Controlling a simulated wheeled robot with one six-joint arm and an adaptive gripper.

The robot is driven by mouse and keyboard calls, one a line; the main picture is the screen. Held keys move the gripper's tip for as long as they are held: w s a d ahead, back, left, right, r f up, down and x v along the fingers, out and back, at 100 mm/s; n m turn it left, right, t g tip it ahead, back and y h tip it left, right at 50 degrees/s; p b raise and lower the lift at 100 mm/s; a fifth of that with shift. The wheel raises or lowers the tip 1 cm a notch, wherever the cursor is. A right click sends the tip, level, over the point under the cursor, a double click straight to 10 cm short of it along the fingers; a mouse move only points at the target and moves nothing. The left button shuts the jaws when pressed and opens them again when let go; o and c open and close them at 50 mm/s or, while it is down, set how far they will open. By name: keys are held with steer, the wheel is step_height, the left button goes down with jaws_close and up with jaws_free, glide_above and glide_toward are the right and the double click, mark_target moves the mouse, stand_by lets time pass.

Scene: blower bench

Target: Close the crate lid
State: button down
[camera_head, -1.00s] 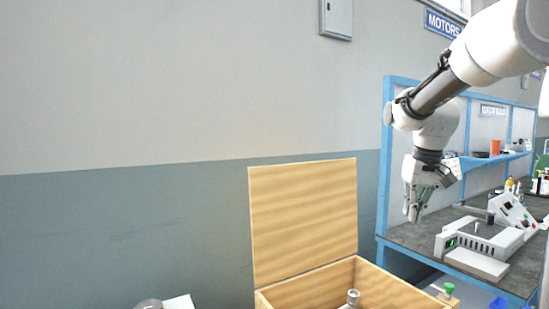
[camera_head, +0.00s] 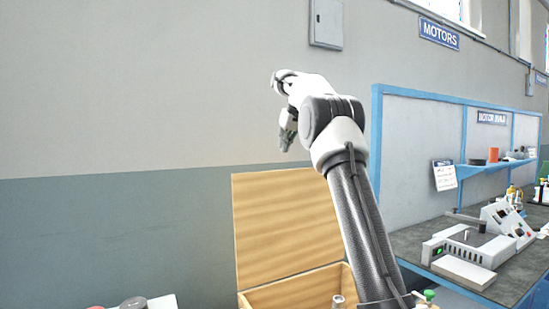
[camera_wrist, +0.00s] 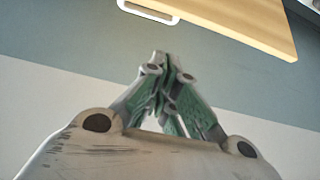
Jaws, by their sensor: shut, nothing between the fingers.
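The wooden crate (camera_head: 300,290) stands at the bottom middle of the head view, with its lid (camera_head: 275,225) raised upright at the back. My gripper (camera_head: 285,148) is shut and empty, above the lid's top edge in the head view. My arm passes in front of the lid's right part and hides some of the crate. In the wrist view my gripper's fingers (camera_wrist: 160,58) are together. A wooden panel (camera_wrist: 250,20), probably the lid, shows at the top right there, apart from the fingers.
A blue-framed bench (camera_head: 430,240) with a white device (camera_head: 465,255) stands at the right. A metal cylinder (camera_head: 338,301) shows in the crate. A grey wall box (camera_head: 326,24) hangs above my gripper. A white surface (camera_head: 160,301) shows at the bottom left.

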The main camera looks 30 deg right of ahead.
steer(key=x, duration=1)
steer(key=shift+s+r, duration=0.2)
steer(key=shift+s, duration=0.85)
steer(key=shift+s+r, duration=0.25)
steer(key=shift+s, duration=0.8)
